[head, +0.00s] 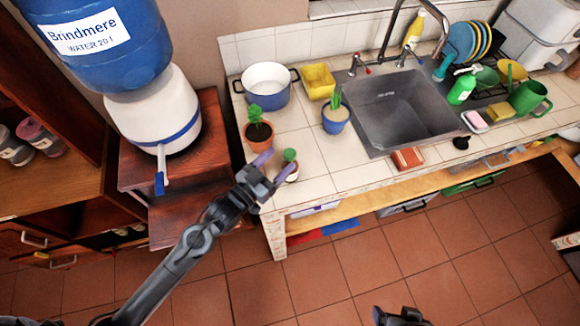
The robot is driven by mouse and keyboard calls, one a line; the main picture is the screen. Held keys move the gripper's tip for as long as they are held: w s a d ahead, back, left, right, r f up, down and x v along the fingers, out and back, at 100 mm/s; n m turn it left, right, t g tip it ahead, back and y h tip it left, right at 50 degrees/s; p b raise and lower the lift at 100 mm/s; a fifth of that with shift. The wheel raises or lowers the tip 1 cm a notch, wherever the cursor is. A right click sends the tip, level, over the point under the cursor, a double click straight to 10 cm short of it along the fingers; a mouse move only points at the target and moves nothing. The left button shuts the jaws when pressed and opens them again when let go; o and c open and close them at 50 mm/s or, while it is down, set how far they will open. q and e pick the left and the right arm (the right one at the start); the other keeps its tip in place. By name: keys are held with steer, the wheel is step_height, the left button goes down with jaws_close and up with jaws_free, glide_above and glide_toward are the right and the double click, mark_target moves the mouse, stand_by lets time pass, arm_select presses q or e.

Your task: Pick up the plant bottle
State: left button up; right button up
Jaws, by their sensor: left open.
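A small pale pot or bottle with a green top (291,166) stands near the front left corner of the tiled counter. A plant in an orange pot (259,134) stands behind and left of it. A plant in a blue pot (336,120) stands farther right, beside the sink. My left gripper (274,167) is open, its purple fingers right at the small green-topped item. They overlap it in the picture, and I cannot tell if they touch it. A dark part of my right gripper (401,317) shows at the bottom edge; its fingers are not clear.
A blue and white pot (266,86) and a yellow container (318,81) stand at the back of the counter. The sink (400,108) lies to the right. A water dispenser (155,115) stands on the wooden cabinet at left. A brown sponge (407,158) lies at the counter's front.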

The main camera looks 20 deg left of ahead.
mark_target(290, 153)
arm_select(q)
steer(key=shift+d+x, duration=0.1)
steer(key=shift+x, duration=1.2)
steer(key=shift+d+x, duration=0.15)
steer(key=shift+x, duration=1.15)
steer(key=shift+s, duration=0.1)
jaws_close()
